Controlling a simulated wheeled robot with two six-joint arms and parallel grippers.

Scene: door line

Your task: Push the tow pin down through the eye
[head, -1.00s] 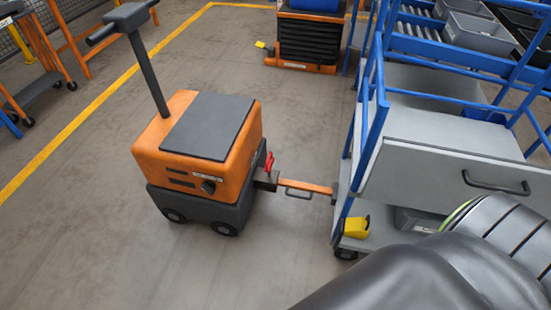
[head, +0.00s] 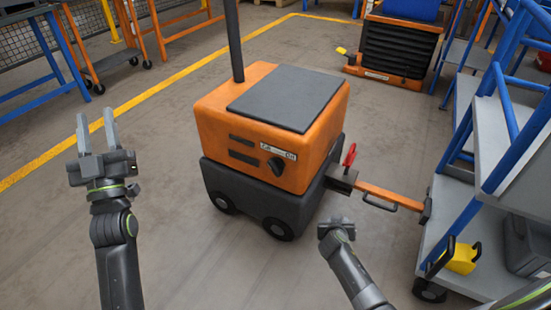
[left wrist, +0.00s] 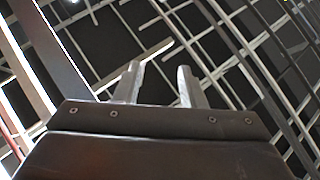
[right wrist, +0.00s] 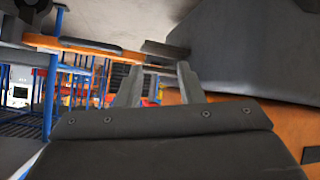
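The tow pin shows in the head view as a red handle (head: 350,154) standing up at the dark hitch (head: 341,179) of the orange tug (head: 270,130). The orange tow bar (head: 376,193) runs from the hitch to the blue-framed cart. The eye and the pin's lower end are too small or hidden to tell. My right gripper (head: 334,228) is below and in front of the hitch, apart from the pin. Its fingers stand apart and empty in the right wrist view (right wrist: 158,78). My left gripper (head: 95,118) is raised left of the tug, open and empty.
The blue-framed cart (head: 470,210) stands at right, with a yellow part (head: 461,258) low on it. The tow bar has a dark handle (head: 380,205). An orange and black unit (head: 397,48) stands behind. Floor (head: 190,250) is free between my arms.

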